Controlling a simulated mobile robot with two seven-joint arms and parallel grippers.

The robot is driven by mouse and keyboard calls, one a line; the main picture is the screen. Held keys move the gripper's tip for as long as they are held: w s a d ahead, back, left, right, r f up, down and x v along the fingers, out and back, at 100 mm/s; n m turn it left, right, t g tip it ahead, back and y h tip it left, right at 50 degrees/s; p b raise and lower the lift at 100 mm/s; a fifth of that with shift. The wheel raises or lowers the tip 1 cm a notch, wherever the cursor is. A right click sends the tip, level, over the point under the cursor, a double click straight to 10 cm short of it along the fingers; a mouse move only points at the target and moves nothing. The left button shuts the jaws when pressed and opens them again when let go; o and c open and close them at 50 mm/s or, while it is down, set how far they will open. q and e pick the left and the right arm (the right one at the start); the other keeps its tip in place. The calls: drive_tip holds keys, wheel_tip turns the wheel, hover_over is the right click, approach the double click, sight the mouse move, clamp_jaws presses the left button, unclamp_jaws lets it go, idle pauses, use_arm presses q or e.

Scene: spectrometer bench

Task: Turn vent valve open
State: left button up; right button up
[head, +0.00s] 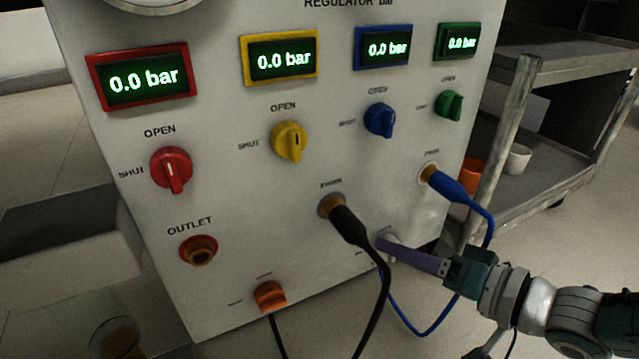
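The panel (230,205) carries two low knobs with labels too small to read, so I cannot tell by name which is the vent valve. One is a pale knob (385,239) at the lower right, partly hidden by my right gripper. The other is an orange knob (270,295) at the lower middle. My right gripper (390,243) comes in from the right, its purple fingers reaching the pale knob. The fingers overlap in this view, so I cannot tell whether they are shut on it. My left gripper is not in view.
Red (172,170), yellow (289,141), blue (380,120) and green (449,105) knobs sit under displays reading 0.0 bar. A black cable (384,300) and a blue cable (488,225) hang close to my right gripper. A cart (560,170) stands at the right.

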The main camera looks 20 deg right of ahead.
drive_tip(key=o, duration=0.3)
drive_tip(key=p+v, duration=0.4)
drive_tip(key=v, duration=0.6)
drive_tip(key=shift+p, duration=0.4)
